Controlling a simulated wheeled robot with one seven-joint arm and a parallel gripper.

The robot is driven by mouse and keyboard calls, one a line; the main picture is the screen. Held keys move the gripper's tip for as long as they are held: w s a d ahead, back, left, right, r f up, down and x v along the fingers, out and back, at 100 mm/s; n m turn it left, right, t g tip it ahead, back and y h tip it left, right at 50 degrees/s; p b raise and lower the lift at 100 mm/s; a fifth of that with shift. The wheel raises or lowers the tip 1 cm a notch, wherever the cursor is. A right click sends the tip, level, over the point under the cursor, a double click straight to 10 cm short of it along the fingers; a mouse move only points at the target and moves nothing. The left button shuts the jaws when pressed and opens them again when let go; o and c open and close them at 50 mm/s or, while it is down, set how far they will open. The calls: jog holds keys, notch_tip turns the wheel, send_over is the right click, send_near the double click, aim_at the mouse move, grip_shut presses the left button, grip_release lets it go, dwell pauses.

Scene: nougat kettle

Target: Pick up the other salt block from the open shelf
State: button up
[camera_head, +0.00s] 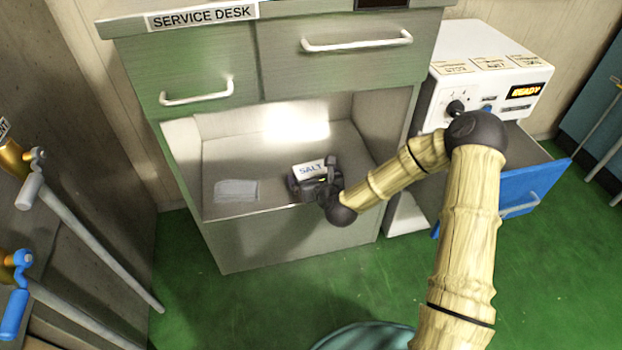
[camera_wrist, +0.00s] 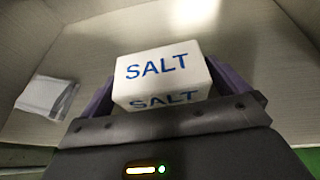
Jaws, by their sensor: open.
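One white salt block (camera_head: 309,169) with blue SALT lettering sits on the open shelf (camera_head: 265,160) of the green service desk. In the wrist view the salt block (camera_wrist: 160,75) is straight ahead, between the two dark fingers of my gripper (camera_wrist: 170,90). The fingers are open, one on each side of the block. In the head view my gripper (camera_head: 312,184) is at the shelf's front, and it hides the lower part of the block. I cannot tell whether either finger touches the block. No second salt block shows.
A pale folded stack (camera_head: 237,190) lies on the shelf left of the block; it also shows in the wrist view (camera_wrist: 47,96). Two closed drawers (camera_head: 335,52) are above the shelf. A white machine (camera_head: 480,85) reading READY and a blue drawer (camera_head: 520,200) stand to the right.

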jog(key=shift+b+x, duration=0.7)
jog(key=shift+x, duration=0.8)
jog(key=shift+c, duration=0.4)
jog(key=shift+r, duration=0.1)
jog(key=c, duration=1.1)
